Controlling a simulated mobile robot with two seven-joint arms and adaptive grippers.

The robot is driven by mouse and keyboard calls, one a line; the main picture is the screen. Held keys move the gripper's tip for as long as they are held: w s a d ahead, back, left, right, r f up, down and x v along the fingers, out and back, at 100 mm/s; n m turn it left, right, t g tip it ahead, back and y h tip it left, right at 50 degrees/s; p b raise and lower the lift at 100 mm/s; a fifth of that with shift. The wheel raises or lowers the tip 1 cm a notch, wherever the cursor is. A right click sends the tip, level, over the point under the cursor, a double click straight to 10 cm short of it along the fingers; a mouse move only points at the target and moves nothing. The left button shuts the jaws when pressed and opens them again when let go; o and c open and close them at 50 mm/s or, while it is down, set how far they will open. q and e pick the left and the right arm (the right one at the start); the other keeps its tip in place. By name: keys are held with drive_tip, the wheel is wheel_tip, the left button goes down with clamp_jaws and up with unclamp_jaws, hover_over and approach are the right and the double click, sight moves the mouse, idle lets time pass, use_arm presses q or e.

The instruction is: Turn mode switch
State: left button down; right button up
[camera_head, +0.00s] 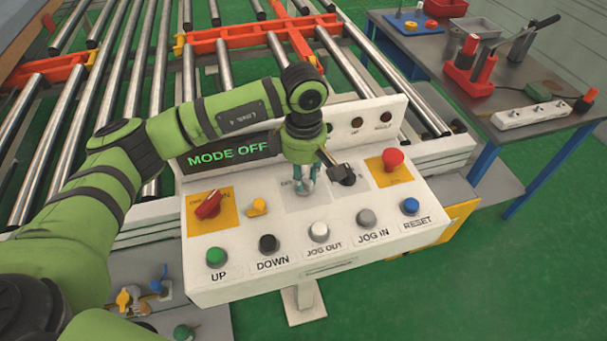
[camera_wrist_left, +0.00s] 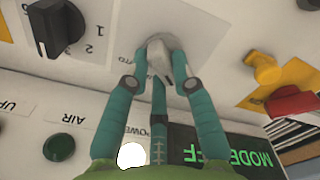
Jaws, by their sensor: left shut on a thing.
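The white control panel (camera_head: 262,288) has a display (camera_head: 229,154) that reads MODE OFF in green. My left gripper (camera_head: 305,189) reaches down over the middle of the panel. In the left wrist view its teal fingers (camera_wrist_left: 168,72) are shut on a light grey knob (camera_wrist_left: 163,44), which sits on a pale grey plate. The knob's pointing direction and its label are mostly hidden by the fingers. A black rotary switch (camera_head: 343,175) with numbers stands just right of the gripper, apart from it. It also shows in the left wrist view (camera_wrist_left: 55,28). My right gripper is out of view.
A red switch (camera_head: 209,204) and a small yellow knob (camera_head: 257,207) stand left of the gripper. A red mushroom button (camera_head: 393,160) stands right. Several push buttons, such as the white one (camera_head: 319,232), line the front edge. A roller conveyor (camera_head: 130,70) lies behind.

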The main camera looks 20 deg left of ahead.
sight(305, 178)
use_arm(q)
drive_tip(key=m+b, duration=0.2)
drive_tip(key=b, duration=0.1)
drive_tip(key=m+b, duration=0.2)
drive_tip(key=b, duration=0.1)
drive_tip(key=m+b, duration=0.2)
drive_tip(key=b, duration=0.1)
drive_tip(key=shift+d+f+m, duration=0.15)
drive_tip(key=shift+f+m, duration=0.1)
drive_tip(key=shift+m, duration=0.05)
drive_tip(key=shift+r+m+b, duration=0.2)
drive_tip(key=shift+m+b, duration=1.1)
drive_tip(key=shift+m, duration=0.1)
drive_tip(key=c, duration=1)
unclamp_jaws()
drive_tip(key=shift+c, duration=0.2)
drive_tip(key=shift+r, duration=0.1)
wheel_tip(305, 178, up, 12)
